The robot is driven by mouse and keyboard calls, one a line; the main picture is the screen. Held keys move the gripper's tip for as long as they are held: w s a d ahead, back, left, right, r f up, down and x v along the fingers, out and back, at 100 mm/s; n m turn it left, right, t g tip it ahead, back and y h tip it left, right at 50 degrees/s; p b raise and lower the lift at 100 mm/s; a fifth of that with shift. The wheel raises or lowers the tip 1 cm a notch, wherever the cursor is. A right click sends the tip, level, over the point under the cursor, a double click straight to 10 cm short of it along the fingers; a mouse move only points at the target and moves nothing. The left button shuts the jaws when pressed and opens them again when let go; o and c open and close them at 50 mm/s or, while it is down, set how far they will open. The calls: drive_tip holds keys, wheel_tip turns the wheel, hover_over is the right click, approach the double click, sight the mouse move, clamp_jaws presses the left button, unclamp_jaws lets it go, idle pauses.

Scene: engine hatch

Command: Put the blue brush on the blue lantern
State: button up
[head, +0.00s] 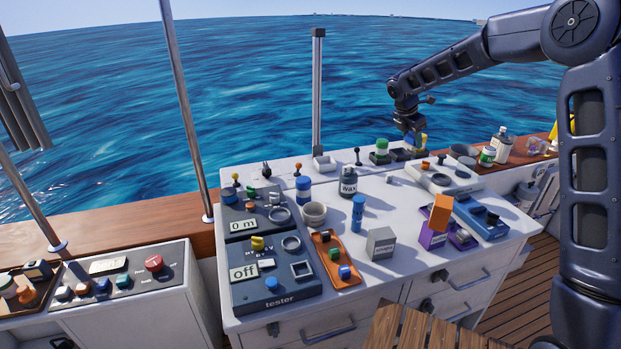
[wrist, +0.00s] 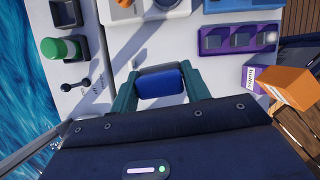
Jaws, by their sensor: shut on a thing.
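My gripper (head: 410,135) is over the back of the white counter, near its right end. In the wrist view its two teal fingers (wrist: 160,92) are shut on a blue block-like thing, which I take as the blue brush (wrist: 161,82). Its lower part is hidden. Two upright blue things stand on the counter in the head view: a blue cylinder with a pale band (head: 303,190) at the back left and a slimmer blue cylinder (head: 358,213) near the middle. I cannot tell which is the blue lantern. Both are apart from my gripper.
A green-topped cylinder (head: 381,148) stands in a dark tray by my gripper. A wax bottle (head: 348,182), a grey box (head: 380,243), an orange box (head: 441,211) and a tester panel (head: 276,285) crowd the counter. A tall post (head: 318,95) rises at its back edge.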

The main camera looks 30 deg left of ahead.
drive_tip(key=s+a+r+n+y, duration=0.15)
drive_tip(key=s+a, duration=0.25)
drive_tip(key=a, duration=0.5)
drive_tip(key=s+a+r+n, duration=0.3)
drive_tip(key=s+a, duration=0.1)
drive_tip(key=a, duration=0.5)
wheel_tip(320, 180, up, 4)
drive_tip(key=n+y, duration=0.1)
drive_tip(key=n, duration=0.2)
hover_over(305, 177)
drive_tip(key=s, duration=0.2)
drive_tip(key=shift+t, duration=0.4)
drive_tip(key=f, duration=1.9)
drive_tip(key=shift+w+d+f, duration=0.1)
drive_tip(key=shift+w+f, duration=0.1)
drive_tip(key=shift+f, duration=0.1)
drive_tip(key=o, duration=1)
drive_tip(key=v, duration=1.2)
drive_tip(key=shift+d, duration=0.15)
